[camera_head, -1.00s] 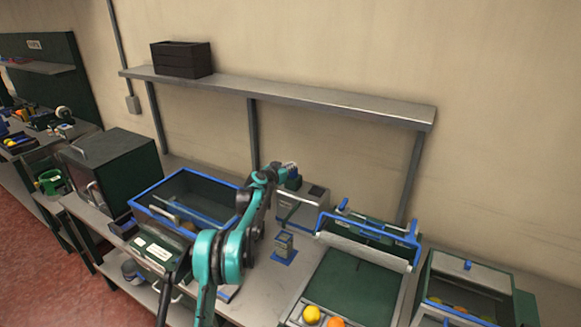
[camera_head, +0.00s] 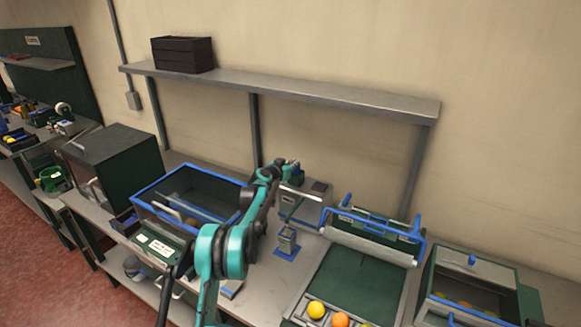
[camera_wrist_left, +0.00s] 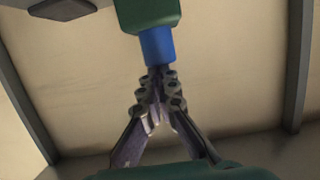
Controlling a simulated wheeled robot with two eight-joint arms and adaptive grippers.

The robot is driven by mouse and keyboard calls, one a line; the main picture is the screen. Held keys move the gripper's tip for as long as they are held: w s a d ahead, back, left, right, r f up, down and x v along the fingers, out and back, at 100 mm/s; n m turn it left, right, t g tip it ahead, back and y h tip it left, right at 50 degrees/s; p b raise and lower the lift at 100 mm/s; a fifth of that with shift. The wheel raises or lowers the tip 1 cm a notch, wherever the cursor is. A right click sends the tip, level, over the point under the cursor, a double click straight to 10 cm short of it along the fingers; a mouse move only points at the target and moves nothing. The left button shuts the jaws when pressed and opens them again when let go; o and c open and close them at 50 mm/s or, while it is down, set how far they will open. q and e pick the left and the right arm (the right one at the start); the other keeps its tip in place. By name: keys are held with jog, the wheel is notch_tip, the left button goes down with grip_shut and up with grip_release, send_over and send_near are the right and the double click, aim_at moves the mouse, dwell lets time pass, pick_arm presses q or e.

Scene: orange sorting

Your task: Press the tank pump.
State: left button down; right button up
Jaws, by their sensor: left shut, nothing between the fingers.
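The blue-rimmed tank (camera_head: 158,187) stands on the bench left of my arm. My left gripper (camera_head: 294,165) is shut and empty, raised above the bench near a grey box (camera_head: 312,208). In the left wrist view, the closed fingertips (camera_wrist_left: 160,75) point at a blue cylindrical end (camera_wrist_left: 157,46) below a green block (camera_wrist_left: 148,12). The tips look at or very near the blue end; I cannot tell whether they touch. I cannot make out for sure which part is the pump. My right gripper is not in view.
A wall shelf (camera_head: 330,100) with a dark crate (camera_head: 182,55) runs above the bench. A small stand on a blue base (camera_head: 287,252) is below my gripper. At right are a tray with a blue-handled roller (camera_head: 370,246), loose fruit (camera_head: 316,309) and a green bin (camera_head: 470,266).

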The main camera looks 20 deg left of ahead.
pick_arm(q)
jog(key=d+r+v, duration=0.1)
jog(key=v, duration=0.9)
jog(key=shift+a+p, duration=0.35)
jog(key=shift+a, duration=0.15)
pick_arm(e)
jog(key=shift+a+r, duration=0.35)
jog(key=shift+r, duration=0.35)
pick_arm(q)
jog(key=shift+a, duration=0.1)
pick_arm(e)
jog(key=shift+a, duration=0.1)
pick_arm(q)
jog(key=shift+r, duration=0.1)
